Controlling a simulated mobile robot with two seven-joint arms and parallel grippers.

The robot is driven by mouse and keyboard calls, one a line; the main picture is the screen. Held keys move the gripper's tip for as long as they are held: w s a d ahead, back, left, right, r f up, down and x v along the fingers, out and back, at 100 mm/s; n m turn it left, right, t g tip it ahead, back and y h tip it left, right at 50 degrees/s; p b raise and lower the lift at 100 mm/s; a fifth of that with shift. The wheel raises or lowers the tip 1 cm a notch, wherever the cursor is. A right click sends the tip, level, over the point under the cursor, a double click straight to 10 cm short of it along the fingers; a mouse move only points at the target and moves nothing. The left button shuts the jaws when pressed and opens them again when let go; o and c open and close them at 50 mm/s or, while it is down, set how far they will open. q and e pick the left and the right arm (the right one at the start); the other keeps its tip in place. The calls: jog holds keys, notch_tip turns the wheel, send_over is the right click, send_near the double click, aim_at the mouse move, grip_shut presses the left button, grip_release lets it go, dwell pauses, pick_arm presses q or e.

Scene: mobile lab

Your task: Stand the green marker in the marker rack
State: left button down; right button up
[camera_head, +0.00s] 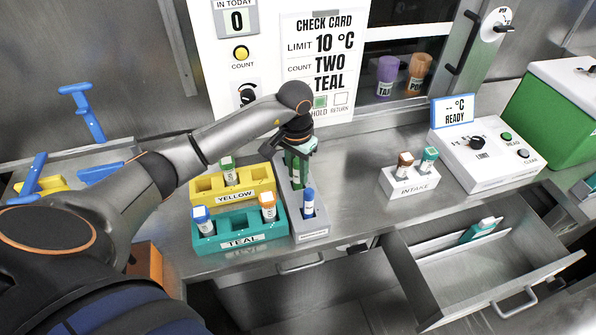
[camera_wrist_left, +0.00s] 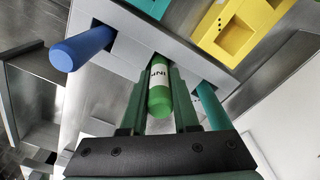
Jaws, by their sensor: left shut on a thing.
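The marker rack (camera_head: 312,232) is a narrow grey block on the counter, beside the yellow and teal racks. A blue marker (camera_head: 308,203) stands at its near end. My left gripper (camera_head: 297,158) is over the far part of the rack, shut on the green marker. In the left wrist view the green marker (camera_wrist_left: 159,98) lies between my fingers (camera_wrist_left: 160,110), with a white label, its far end at the grey rack (camera_wrist_left: 195,52). I cannot tell how deep that end sits. The blue marker (camera_wrist_left: 82,47) and a teal marker (camera_wrist_left: 210,105) flank it.
The yellow rack (camera_head: 262,186) and teal rack (camera_head: 240,240) hold small capped vials. To the right are the intake rack (camera_head: 400,190), a white control box (camera_head: 480,160) and an open drawer (camera_head: 430,295). Counter between the grey rack and intake rack is clear.

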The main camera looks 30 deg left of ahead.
pick_arm(q)
jog(key=shift+f, duration=0.35)
jog(key=shift+f, duration=0.1)
jog(key=c, duration=0.7)
grip_release()
jog(key=shift+o, duration=0.2)
jog(key=shift+r, duration=0.25)
jog(key=r, duration=0.4)
jog(key=r+b, duration=0.1)
jog(key=r, duration=0.6)
jog(key=shift+s+r, duration=0.25)
jog(key=shift+r, duration=0.1)
